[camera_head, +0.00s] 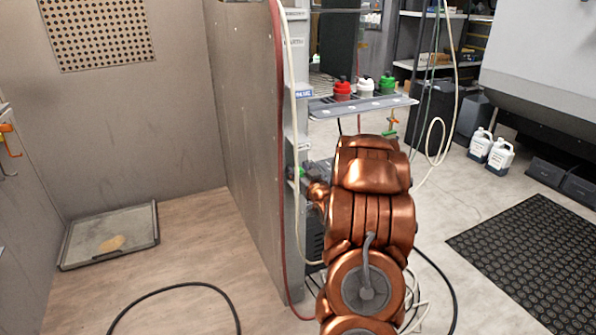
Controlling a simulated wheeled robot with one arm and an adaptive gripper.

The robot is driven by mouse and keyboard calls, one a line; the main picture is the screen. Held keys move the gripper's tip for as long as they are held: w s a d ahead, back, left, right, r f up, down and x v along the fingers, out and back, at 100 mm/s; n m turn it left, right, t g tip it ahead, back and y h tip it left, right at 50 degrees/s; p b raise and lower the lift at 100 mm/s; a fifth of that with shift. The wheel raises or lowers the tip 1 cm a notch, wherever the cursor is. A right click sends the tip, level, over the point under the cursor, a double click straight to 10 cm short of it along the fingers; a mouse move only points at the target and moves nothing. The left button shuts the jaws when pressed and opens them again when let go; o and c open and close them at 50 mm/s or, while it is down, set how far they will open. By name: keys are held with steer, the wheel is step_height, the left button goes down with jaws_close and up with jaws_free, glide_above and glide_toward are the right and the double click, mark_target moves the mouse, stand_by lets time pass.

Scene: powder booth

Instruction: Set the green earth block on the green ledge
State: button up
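My copper-coloured arm rises at the lower middle, and its wrist bends left toward the edge of the grey booth wall. My gripper (299,174) seems to be the small dark part at the end of the wrist, mostly too small and hidden to read. A small green patch (293,172) shows beside it at the wall edge. I cannot tell whether it is the green earth block or whether the gripper holds it. No green ledge can be made out.
A metal shelf (362,104) behind my arm carries red, white and green-topped containers. The booth wall (250,130) stands close left of my arm. A shallow tray (110,238) lies on the booth floor. Hoses (190,287), white jugs (490,148) and a black mat (535,255) lie around.

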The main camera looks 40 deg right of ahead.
stand_by(0.3)
steer(key=shift+s+r, duration=0.1)
steer(key=shift+r, duration=0.05)
steer(key=shift+b+v, duration=3.75)
steer(key=shift+v, duration=2.15)
steer(key=shift+a, duration=0.1)
